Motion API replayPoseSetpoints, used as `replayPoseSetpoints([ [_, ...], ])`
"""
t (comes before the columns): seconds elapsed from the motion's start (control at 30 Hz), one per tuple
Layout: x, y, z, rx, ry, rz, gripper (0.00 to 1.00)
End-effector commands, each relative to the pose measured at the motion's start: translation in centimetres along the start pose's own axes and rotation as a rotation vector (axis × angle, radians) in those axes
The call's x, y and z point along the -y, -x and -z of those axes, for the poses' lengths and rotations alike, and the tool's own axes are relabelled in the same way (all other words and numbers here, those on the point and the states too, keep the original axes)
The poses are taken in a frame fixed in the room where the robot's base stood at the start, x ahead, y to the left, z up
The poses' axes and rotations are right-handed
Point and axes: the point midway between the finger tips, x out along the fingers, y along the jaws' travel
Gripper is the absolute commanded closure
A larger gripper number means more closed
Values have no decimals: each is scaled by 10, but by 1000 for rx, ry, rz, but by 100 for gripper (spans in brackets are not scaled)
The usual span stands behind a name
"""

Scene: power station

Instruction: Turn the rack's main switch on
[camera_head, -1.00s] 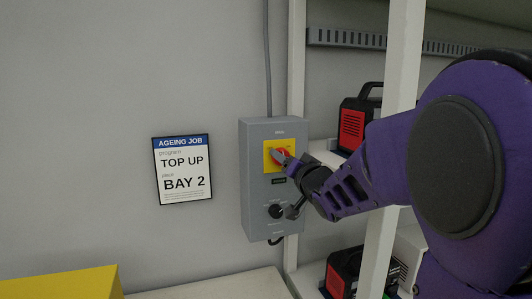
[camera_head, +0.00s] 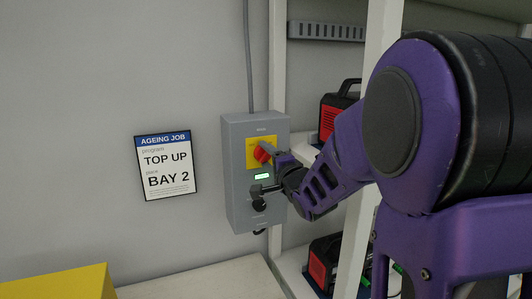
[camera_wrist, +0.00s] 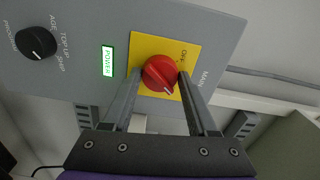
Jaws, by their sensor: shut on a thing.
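The main switch is a red rotary knob (camera_head: 262,152) on a yellow plate (camera_head: 253,160) on the front of the grey control box (camera_head: 236,185). In the wrist view the red knob (camera_wrist: 160,73) sits between the two fingers of my gripper (camera_wrist: 161,82), which is shut on it. The OFF label (camera_wrist: 183,56) shows on the plate, and the knob's white mark points away from it. The POWER window (camera_wrist: 107,61) is lit green; it also glows in the head view (camera_head: 262,176). The fingertips are partly hidden in the head view.
A black program knob (camera_wrist: 36,42) sits on the same box, below the POWER window. An AGEING JOB sign (camera_head: 166,165) reading TOP UP, BAY 2 hangs left. A shelf with red-and-black units (camera_head: 336,112) stands right. A yellow object (camera_head: 65,284) is at lower left.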

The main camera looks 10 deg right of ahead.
Motion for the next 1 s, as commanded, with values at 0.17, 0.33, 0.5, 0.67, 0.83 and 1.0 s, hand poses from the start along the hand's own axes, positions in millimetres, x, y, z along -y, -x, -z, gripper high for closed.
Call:
replayPoseSetpoints([
  [0.17,2,0,0,0,-74,3,97],
  [0.33,2,0,0,0,-111,3,97],
  [0.5,2,0,0,1,-125,4,97],
  [0.67,2,0,0,1,-126,4,97],
  [0.83,2,0,0,1,-126,4,40],
  [1.0,1,0,0,1,-125,3,11],
])
